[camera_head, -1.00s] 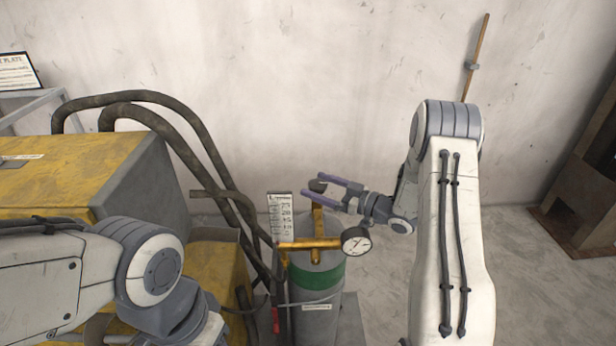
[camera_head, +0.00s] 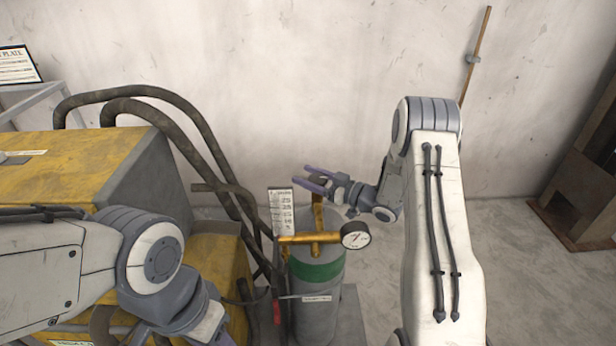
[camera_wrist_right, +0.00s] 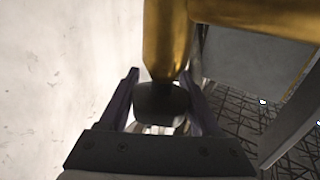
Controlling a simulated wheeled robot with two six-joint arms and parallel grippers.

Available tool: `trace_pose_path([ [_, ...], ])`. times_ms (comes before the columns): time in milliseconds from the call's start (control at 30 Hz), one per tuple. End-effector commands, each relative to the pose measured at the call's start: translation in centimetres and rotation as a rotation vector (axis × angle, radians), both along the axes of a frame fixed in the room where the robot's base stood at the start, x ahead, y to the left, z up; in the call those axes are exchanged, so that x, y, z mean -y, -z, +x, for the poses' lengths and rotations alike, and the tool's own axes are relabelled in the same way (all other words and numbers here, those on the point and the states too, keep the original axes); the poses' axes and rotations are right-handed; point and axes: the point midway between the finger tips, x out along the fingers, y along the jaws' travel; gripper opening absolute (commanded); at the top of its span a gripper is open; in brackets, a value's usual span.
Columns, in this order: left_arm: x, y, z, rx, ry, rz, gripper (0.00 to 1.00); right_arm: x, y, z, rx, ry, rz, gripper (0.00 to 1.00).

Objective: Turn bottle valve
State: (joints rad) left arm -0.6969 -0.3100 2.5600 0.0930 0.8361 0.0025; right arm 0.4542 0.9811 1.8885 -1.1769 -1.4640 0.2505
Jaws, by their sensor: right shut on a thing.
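A grey gas bottle (camera_head: 318,300) with a green band (camera_head: 318,271) stands upright beside the yellow machine. A brass valve body (camera_head: 317,220) rises from its top, with a round white dial gauge (camera_head: 355,235) on the right. My right gripper (camera_head: 312,180) is at the top of the valve, reaching in from the right. In the right wrist view, its two purple fingers straddle the dark valve knob (camera_wrist_right: 161,103) at the end of the brass stem (camera_wrist_right: 168,40). It is shut on the knob. My left arm enters at lower left; its gripper is out of sight.
The yellow machine (camera_head: 75,185) fills the left side, with dark hoses (camera_head: 205,140) arching close to the bottle. A scale plate (camera_head: 283,212) stands just left of the valve. A dark cabinet (camera_head: 585,180) is at far right. Open floor lies right of the bottle.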

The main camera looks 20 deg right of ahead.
Motion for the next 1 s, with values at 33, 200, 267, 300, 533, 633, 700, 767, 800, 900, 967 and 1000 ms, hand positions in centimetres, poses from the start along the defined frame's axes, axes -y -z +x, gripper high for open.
trace_pose_path([
  [33,0.0,0.2,0.0,0.0,0.0,0.0,0.5,0.0,0.1,0.0,0.001,-0.008,0.001,0.09],
  [200,0.0,0.9,0.0,0.0,0.0,0.0,0.5,-0.1,0.2,-0.1,0.002,-0.066,-0.001,0.09],
  [267,0.0,1.3,0.0,0.0,0.001,0.0,0.5,-0.1,0.3,-0.2,0.003,-0.1,-0.002,0.09],
  [300,0.0,1.6,0.0,0.0,0.001,0.0,0.5,-0.2,0.3,-0.3,0.003,-0.126,-0.001,0.09],
  [533,0.0,3.5,0.0,0.0,0.002,0.0,0.5,-0.5,0.4,-0.7,0.004,-0.305,-0.003,0.09],
  [633,0.0,4.2,0.0,0.0,0.002,0.0,0.5,-0.7,0.4,-0.9,0.003,-0.385,-0.004,0.09],
  [700,0.0,4.7,0.0,0.0,0.002,0.0,0.5,-0.7,0.4,-1.0,0.003,-0.437,-0.003,0.09],
  [767,0.0,5.1,0.0,0.0,0.003,0.0,0.5,-0.8,0.4,-1.2,0.003,-0.479,-0.003,0.09],
  [800,0.0,5.3,0.0,0.0,0.003,0.0,0.5,-0.8,0.4,-1.3,0.002,-0.506,-0.002,0.09],
  [900,0.0,5.9,0.0,0.0,0.003,0.0,0.5,-0.9,0.3,-1.4,0.001,-0.562,-0.001,0.09],
  [967,0.0,6.1,0.0,0.0,0.003,0.0,0.5,-0.9,0.3,-1.5,0.0,-0.591,-0.001,0.09],
  [1000,0.0,6.3,0.0,0.0,0.003,0.0,0.5,-0.9,0.3,-1.6,0.001,-0.607,-0.001,0.09],
])
